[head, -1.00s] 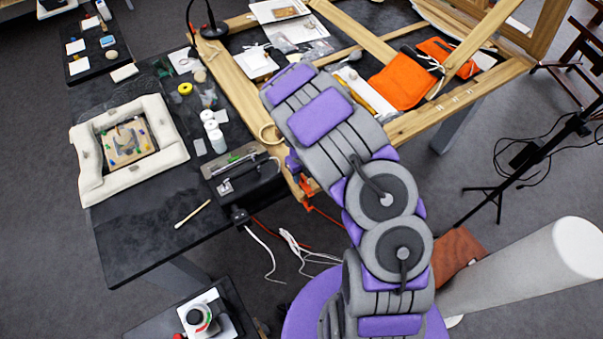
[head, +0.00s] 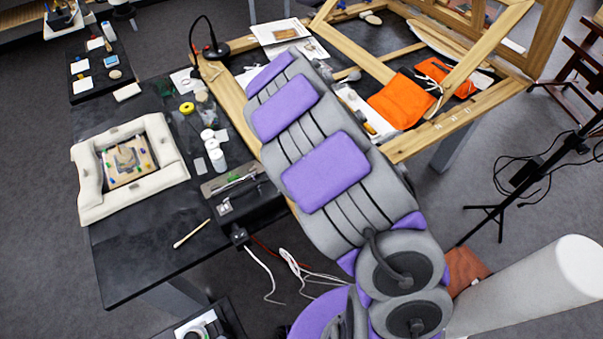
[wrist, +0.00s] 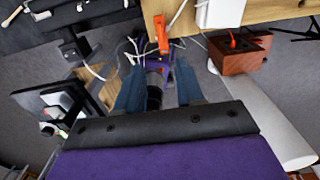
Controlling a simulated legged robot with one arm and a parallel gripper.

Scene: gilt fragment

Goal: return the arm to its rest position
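My arm rises from the lower right of the head view and reaches up and left over the edge of the dark worktable (head: 140,260) and its wooden frame. Its purple-padded links hide part of the table and frame. My gripper itself is hidden in the head view. In the wrist view my gripper (wrist: 158,68) shows two blue-grey fingers standing apart. I see nothing held between them; the floor and dark and purple parts show in the gap.
A padded white frame around a fragment (head: 92,190) lies on the table's left. White jars (head: 217,160) and a dark box stand near the arm. Orange cloth (head: 400,100) lies by the wooden frame (head: 440,130). An orange clamp (wrist: 161,34) is beyond the fingertips.

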